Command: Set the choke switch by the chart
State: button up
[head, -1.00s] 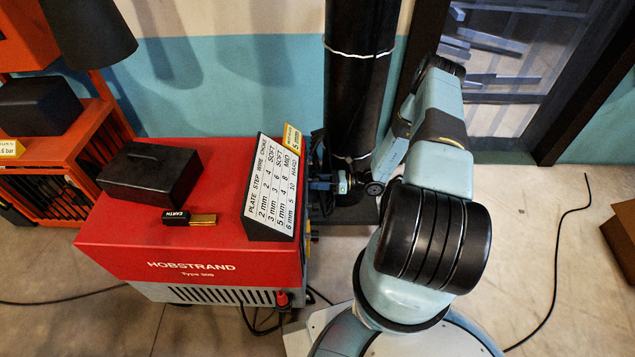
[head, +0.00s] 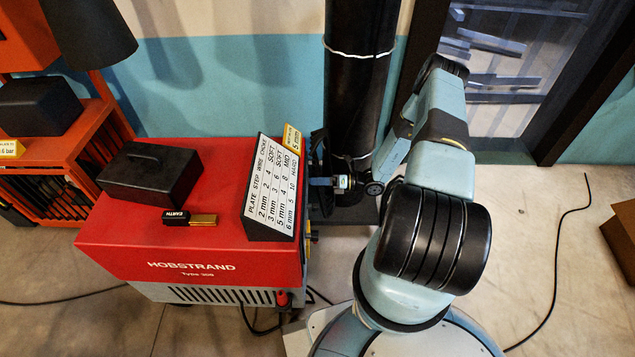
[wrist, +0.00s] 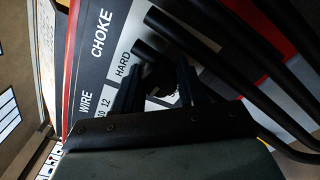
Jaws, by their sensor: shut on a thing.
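The welder (head: 190,258) is a red-topped box. On its top the white chart (head: 268,190) lists plate, step, wire and choke; its 5 mm row reads 4, 8, MID. A yellow tag (head: 292,140) behind it reads 5 mm. In the wrist view my gripper (wrist: 158,88) is shut on a dark part at the grey panel (wrist: 100,70), seemingly the choke switch. CHOKE and HARD are printed nearby; the switch's pointer is too dark to read.
Dark bars or hoses (wrist: 240,60) cross the panel close to my fingers in the wrist view. A black box (head: 150,172) and the EARTH piece (head: 190,218) lie on the welder. A black pipe (head: 358,90) stands behind my gripper. Floor at the right is mostly clear.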

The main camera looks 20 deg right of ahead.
jog(key=shift+f, duration=0.15)
jog(key=o, duration=1)
jog(key=shift+o, duration=0.2)
jog(key=v, duration=1.4)
jog(key=shift+w, duration=0.1)
